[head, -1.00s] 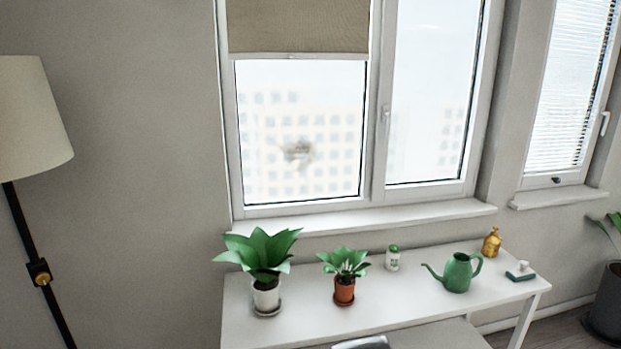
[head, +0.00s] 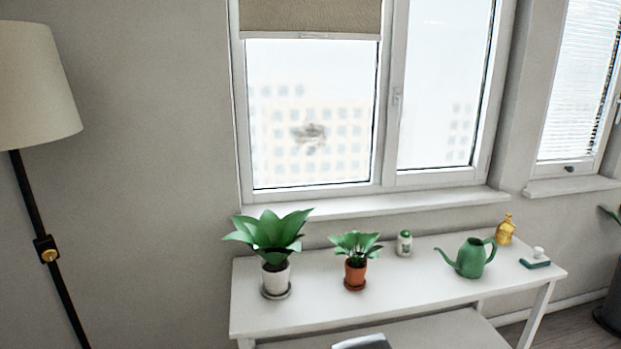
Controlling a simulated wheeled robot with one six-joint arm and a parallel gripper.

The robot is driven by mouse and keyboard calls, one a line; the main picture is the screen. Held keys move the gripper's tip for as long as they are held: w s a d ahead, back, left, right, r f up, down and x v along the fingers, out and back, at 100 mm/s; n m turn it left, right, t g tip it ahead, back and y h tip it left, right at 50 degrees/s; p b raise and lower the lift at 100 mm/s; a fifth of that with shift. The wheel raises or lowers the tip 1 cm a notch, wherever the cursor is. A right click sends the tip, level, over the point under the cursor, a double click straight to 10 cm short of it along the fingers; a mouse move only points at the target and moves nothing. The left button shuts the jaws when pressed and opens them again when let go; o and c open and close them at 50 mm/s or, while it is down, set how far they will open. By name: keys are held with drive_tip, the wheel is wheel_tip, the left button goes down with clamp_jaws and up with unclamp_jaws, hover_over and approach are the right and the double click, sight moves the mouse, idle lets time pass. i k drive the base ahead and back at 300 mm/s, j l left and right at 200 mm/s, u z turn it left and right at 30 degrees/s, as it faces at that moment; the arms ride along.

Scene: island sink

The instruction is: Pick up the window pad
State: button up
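The likely window pad (head: 535,262) is a small flat teal block with a white knob on top. It lies near the right end of the white table (head: 330,304) in the head view. The window (head: 310,110) behind the table has a dark smudge (head: 309,136) on its left pane. My gripper does not show clearly. A small grey piece (head: 362,342) at the bottom edge is cut off, and I cannot tell what it is.
A floor lamp (head: 38,90) stands left.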

sight(538, 260)
drive_tip(key=k, duration=0.15)
drive_tip(key=z, duration=1.5)
drive_tip(key=u, duration=1.5)
drive_tip(key=z, duration=1.4)
